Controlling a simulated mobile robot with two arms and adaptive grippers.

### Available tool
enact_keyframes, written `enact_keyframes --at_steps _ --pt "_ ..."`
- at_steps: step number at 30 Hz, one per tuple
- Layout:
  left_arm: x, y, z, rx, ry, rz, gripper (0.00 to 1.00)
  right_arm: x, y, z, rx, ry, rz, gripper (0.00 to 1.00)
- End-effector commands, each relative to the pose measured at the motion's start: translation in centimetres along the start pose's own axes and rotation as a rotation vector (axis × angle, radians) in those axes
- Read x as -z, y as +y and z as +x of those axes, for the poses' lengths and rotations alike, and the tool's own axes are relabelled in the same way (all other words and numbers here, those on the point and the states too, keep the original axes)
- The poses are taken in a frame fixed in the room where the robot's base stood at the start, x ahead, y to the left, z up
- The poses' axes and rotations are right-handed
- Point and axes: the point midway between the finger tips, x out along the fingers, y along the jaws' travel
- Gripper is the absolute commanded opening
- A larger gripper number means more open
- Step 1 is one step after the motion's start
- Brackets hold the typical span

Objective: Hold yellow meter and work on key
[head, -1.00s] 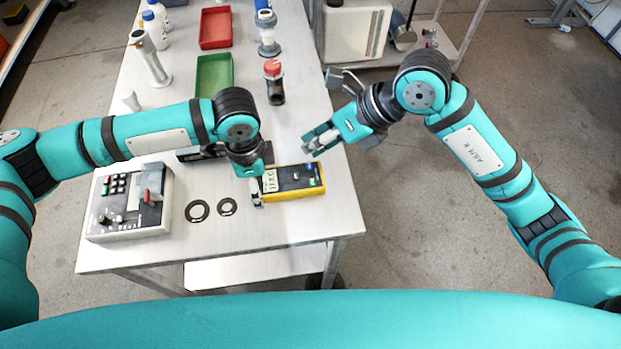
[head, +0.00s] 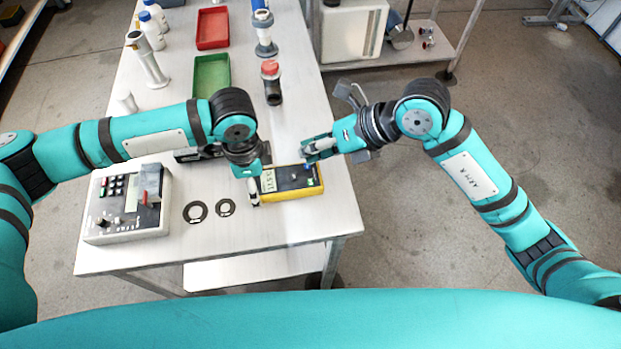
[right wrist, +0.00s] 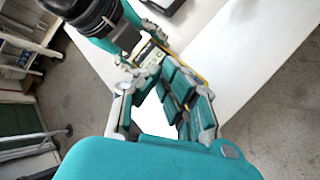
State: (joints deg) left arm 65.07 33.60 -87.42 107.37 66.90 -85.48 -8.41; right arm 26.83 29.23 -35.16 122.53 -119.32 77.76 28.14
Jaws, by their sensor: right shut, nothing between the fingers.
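The yellow meter (head: 292,194) lies near the front right edge of the white table, its dark face and pale display up. Small blue key-like spots show at its right end, partly hidden by my right fingers. My left gripper (head: 254,190) is at the meter's left end, one finger against its edge; its grip is not clear. My right gripper (head: 307,153) is shut and empty just above the meter's far right corner; I cannot tell whether it touches. The right wrist view shows its fingers (right wrist: 158,75) with part of the meter behind them.
A grey keypad device (head: 125,230) and two dark rings (head: 195,212) (head: 226,208) lie to the left. Behind stand a red-capped dark cylinder (head: 272,90), a green tray (head: 211,78) and a red tray (head: 212,30). The table's front strip is clear.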

Motion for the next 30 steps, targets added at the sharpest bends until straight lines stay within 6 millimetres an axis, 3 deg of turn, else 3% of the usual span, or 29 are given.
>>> enact_keyframes --at_steps 12,30 --pt "0.0 0.0 -0.1 0.001 0.001 0.000 0.27 2.5 -2.5 3.5 0.000 0.000 0.001 0.00" --pt "0.0 0.0 -0.1 0.001 0.001 0.000 0.27 2.9 -2.9 3.9 0.000 -0.001 -0.001 0.00"
